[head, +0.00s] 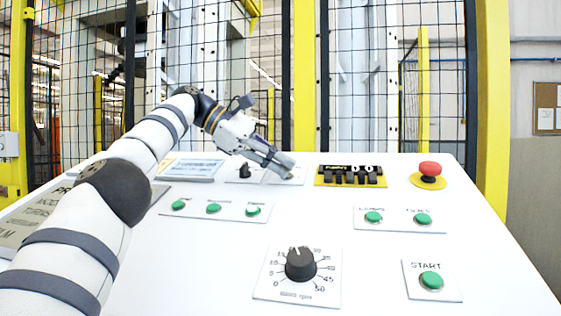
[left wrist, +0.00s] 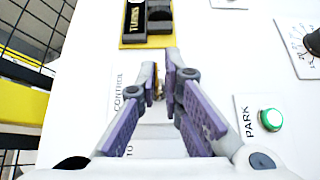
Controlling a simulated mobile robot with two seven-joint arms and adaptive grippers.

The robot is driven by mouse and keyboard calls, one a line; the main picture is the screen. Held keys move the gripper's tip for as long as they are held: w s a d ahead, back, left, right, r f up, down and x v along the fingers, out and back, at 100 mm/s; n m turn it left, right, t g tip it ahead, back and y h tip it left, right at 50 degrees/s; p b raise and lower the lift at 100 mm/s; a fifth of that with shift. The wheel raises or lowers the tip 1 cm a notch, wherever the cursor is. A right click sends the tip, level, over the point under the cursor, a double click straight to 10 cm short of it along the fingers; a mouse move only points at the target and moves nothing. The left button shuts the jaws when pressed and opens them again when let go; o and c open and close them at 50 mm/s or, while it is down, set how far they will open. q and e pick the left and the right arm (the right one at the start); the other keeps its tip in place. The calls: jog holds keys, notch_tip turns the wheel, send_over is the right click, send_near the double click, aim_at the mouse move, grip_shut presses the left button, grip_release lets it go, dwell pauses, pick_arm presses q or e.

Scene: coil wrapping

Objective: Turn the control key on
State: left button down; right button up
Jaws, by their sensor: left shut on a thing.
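My left gripper (head: 284,166) reaches over the far part of the white panel, with its fingertips down at the control plate (head: 233,178). In the left wrist view the gripper (left wrist: 161,70) has its fingers nearly together beside the word CONTROL on the control plate (left wrist: 122,92). A small brass-coloured bit of the control key (left wrist: 157,90) shows between the fingers; the rest is hidden by them, so I cannot tell how it is turned. The gripper is shut on it. My right gripper is in neither view.
A black-and-yellow turns counter (head: 350,175) stands just right of the gripper. A red mushroom button (head: 430,170) is at far right. Green buttons (head: 213,208) and a black dial (head: 300,264) lie nearer. Wire fencing with yellow posts (head: 305,80) stands behind the panel.

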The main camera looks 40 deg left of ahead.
pick_arm(q)
jog(key=shift+r, duration=0.35)
jog(key=c, duration=1.9)
grip_release()
jog(key=shift+a, duration=0.1)
jog(key=shift+w+f, duration=0.1)
jog(key=shift+f, duration=0.1)
jog(key=shift+f, duration=0.1)
